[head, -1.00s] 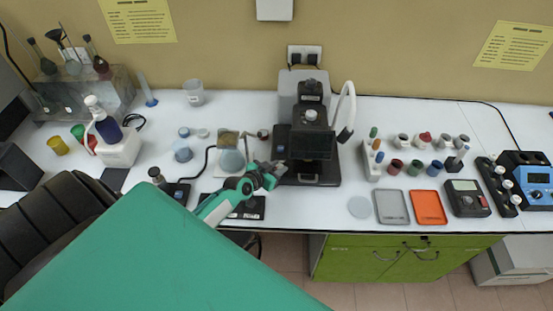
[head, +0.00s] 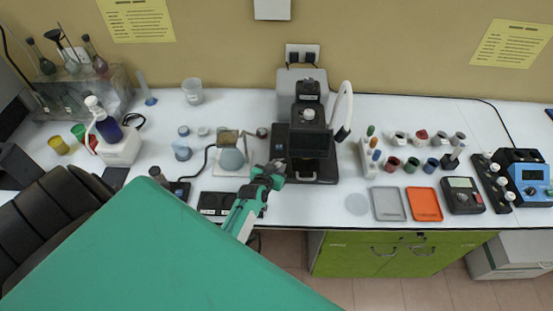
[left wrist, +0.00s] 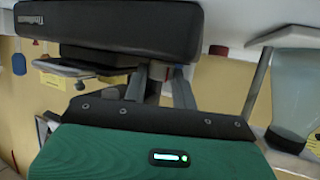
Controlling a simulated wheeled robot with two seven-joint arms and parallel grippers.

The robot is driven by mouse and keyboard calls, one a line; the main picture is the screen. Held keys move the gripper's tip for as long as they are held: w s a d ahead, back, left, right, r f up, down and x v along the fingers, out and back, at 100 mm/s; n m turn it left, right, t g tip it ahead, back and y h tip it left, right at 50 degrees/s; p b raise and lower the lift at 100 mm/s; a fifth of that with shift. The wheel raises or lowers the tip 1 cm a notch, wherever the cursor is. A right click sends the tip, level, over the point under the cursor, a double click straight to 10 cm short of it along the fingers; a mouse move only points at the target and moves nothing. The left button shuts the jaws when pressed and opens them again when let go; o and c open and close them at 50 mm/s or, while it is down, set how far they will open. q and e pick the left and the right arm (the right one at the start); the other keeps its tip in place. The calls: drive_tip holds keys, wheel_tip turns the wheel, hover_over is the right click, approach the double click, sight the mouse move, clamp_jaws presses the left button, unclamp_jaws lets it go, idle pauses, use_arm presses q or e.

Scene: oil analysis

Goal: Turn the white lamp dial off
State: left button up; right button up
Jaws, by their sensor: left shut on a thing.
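The white gooseneck lamp (head: 347,103) arches down at the right side of the black instrument (head: 309,142) on the bench. My left gripper (head: 276,172) is at the front left edge of the instrument's base. In the left wrist view my fingers (left wrist: 163,78) reach in next to the black lettered housing (left wrist: 115,27). They are shut on a small part that the fingers and housing hide. From its place it appears to be the lamp dial, but its white face and setting cannot be seen. My right gripper is out of view.
Bench is clear before the instrument.

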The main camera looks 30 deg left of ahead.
use_arm(q)
drive_tip(key=o, duration=1)
drive_tip(key=shift+s, duration=0.1)
drive_tip(key=shift+s, duration=0.3)
drive_tip(key=b+v, duration=0.4)
drive_tip(key=v, duration=0.9)
drive_tip(key=shift+r, duration=0.2)
drive_tip(key=shift+w, duration=0.1)
drive_tip(key=shift+d, duration=0.1)
